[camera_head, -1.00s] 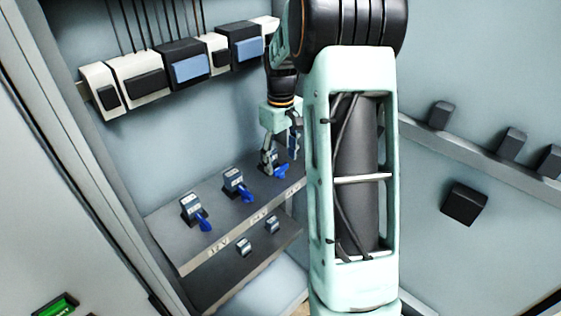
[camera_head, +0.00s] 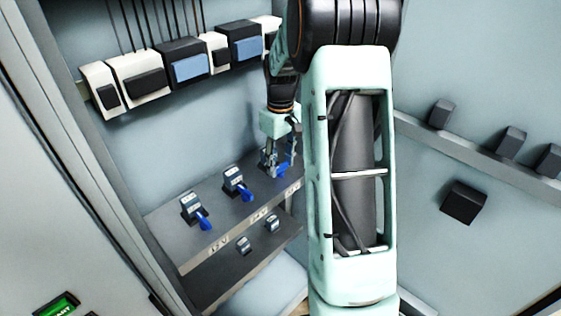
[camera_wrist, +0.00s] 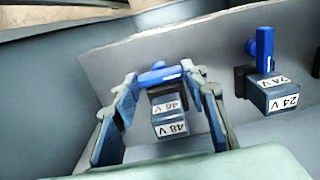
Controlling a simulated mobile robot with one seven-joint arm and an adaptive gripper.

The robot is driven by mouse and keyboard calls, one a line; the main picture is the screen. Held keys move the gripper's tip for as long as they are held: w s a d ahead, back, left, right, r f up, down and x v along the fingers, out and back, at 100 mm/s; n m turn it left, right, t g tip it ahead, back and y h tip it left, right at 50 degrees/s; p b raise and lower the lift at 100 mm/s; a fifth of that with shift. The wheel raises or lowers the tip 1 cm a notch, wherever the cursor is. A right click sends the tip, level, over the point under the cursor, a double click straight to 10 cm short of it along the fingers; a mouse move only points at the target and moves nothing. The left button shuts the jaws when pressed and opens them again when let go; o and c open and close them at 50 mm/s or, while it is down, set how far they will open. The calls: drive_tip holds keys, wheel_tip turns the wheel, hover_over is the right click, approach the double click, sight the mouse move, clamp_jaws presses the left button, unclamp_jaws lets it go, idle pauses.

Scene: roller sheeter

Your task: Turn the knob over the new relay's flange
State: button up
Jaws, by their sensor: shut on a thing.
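A relay marked 48 V (camera_wrist: 169,115) sits on the upper grey shelf, between my fingers in the wrist view. Its blue knob (camera_wrist: 160,74) lies crosswise over the relay's far end, while the neighbouring 24 V relay's knob (camera_wrist: 263,49) points straight away from its body. My gripper (camera_wrist: 161,75) is shut on the crosswise knob, one fingertip at each end. In the head view my gripper (camera_head: 277,170) is at the right end of the shelf, where its fingers partly hide the 48 V relay.
The 24 V relay (camera_head: 235,179) and another relay (camera_head: 191,207) with blue knobs stand to the left on the shelf (camera_head: 215,222). Two small relays (camera_head: 243,245) (camera_head: 272,224) are on the lower shelf. Wired modules (camera_head: 184,63) line the wall above.

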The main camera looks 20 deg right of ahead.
sight(281, 165)
drive_tip(key=shift+m+b, duration=0.45)
drive_tip(key=shift+m, duration=2.45)
drive_tip(key=o, duration=1.2)
drive_tip(key=shift+c, duration=0.2)
drive_tip(key=shift+r, duration=0.1)
wheel_tip(281, 165, up, 12)
drive_tip(key=shift+c, duration=0.3)
